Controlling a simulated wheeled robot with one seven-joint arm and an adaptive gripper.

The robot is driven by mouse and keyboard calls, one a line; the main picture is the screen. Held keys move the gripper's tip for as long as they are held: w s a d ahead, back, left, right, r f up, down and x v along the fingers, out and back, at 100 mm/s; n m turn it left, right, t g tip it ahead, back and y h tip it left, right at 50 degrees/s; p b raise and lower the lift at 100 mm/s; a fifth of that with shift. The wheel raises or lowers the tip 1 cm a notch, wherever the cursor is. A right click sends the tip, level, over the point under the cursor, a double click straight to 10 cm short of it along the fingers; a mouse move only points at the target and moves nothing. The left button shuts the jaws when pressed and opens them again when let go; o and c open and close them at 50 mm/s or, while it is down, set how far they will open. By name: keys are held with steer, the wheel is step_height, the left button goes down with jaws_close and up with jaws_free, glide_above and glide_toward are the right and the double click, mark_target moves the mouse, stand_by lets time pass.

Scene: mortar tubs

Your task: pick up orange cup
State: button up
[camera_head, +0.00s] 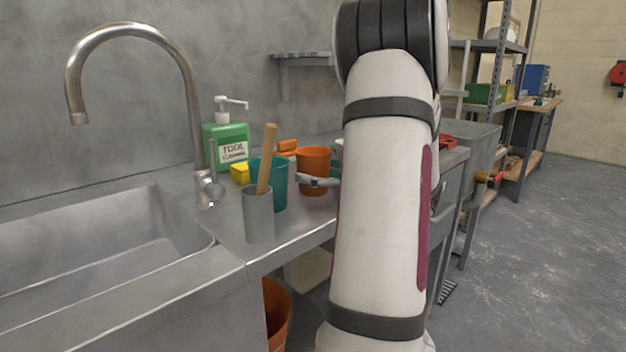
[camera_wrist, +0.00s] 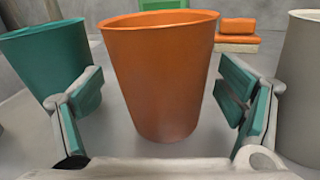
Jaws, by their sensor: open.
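The orange cup (camera_head: 313,172) stands upright on the metal counter, partly behind my gripper in the head view. In the wrist view the orange cup (camera_wrist: 160,75) is upright in the middle, tapering toward its base. My gripper (camera_wrist: 165,95) is open, with one teal-padded finger on each side of the cup's lower picture area. I cannot tell whether either finger touches the cup; gaps show on both sides. In the head view only a part of my gripper (camera_head: 320,182) shows, and my arm hides the rest.
A teal cup (camera_head: 277,184) stands close left of the orange cup. A grey cup (camera_head: 258,215) with a wooden handle is nearer the counter edge. A light grey container (camera_wrist: 302,90) is close right.

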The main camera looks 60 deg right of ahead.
steer(key=shift+w, duration=0.65)
steer(key=c, duration=1.4)
steer(key=shift+r, duration=0.15)
steer(key=shift+r+p, duration=0.55)
steer(key=shift+r, duration=0.45)
steer(key=shift+r+p, duration=0.4)
steer(key=shift+r, duration=0.45)
steer(key=s+d, duration=0.1)
steer(key=s, duration=0.2)
steer(key=s+d+p, duration=0.1)
steer(key=s, duration=0.3)
steer(key=s+p, duration=0.1)
steer(key=s, duration=0.3)
steer(key=shift+d+r, duration=0.35)
steer(key=shift+d, duration=0.05)
steer(key=shift+s+d+r+p, duration=0.15)
steer(key=shift+s+p, duration=0.1)
steer(key=shift+s, duration=0.5)
steer(key=shift+s+d+p, duration=0.2)
steer(key=shift+s, duration=0.55)
steer(key=shift+s+d+r+p, duration=0.15)
steer(key=shift+s+p, duration=0.1)
steer(key=shift+s, duration=0.5)
steer(key=shift+f, duration=0.1)
